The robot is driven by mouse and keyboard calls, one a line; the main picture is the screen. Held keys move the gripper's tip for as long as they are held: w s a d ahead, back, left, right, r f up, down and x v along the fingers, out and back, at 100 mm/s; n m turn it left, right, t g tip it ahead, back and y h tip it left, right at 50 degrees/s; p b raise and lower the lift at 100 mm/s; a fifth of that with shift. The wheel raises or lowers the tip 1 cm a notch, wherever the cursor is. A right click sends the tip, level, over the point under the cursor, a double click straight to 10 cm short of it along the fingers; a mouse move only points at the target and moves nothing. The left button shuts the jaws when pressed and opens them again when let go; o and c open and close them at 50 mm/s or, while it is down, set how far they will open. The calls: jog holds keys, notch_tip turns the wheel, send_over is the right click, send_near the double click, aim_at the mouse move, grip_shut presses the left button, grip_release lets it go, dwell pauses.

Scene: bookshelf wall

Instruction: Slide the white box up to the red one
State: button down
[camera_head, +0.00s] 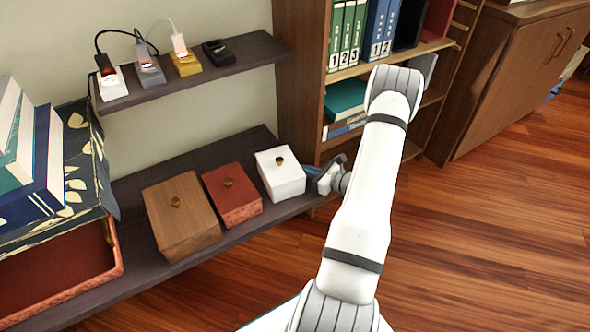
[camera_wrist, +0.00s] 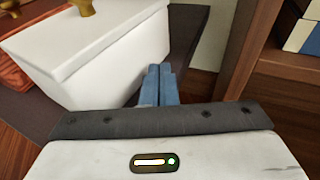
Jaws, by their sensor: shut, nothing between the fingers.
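The white box (camera_head: 281,175) with a gold knob stands on the lower dark shelf, right of the red box (camera_head: 232,194). A narrow gap of shelf lies between the two. My gripper (camera_head: 322,183) is at the right side of the white box, with its fingers shut and empty. In the wrist view the blue fingers (camera_wrist: 160,84) are together beside the right face of the white box (camera_wrist: 110,55). I cannot tell whether they touch it. Part of the red box (camera_wrist: 15,68) shows at the left edge there.
A brown wooden box (camera_head: 181,222) stands left of the red box. The lower shelf (camera_head: 135,262) holds them all. An upper shelf (camera_head: 200,75) with small plugged-in devices is above. A bookcase side panel (camera_head: 297,80) rises at the right, close to my gripper. A patterned open box (camera_head: 90,165) is far left.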

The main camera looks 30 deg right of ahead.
jog(key=shift+s+a, duration=0.15)
jog(key=shift+a, duration=0.4)
jog(key=d, duration=0.2)
jog(key=w+d, duration=0.1)
jog(key=d, duration=0.1)
jog(key=shift+w+b, duration=0.1)
jog(key=shift+b, duration=0.25)
jog(key=p+v, duration=0.2)
jog(key=v, duration=0.6)
jog(key=shift+p, duration=0.3)
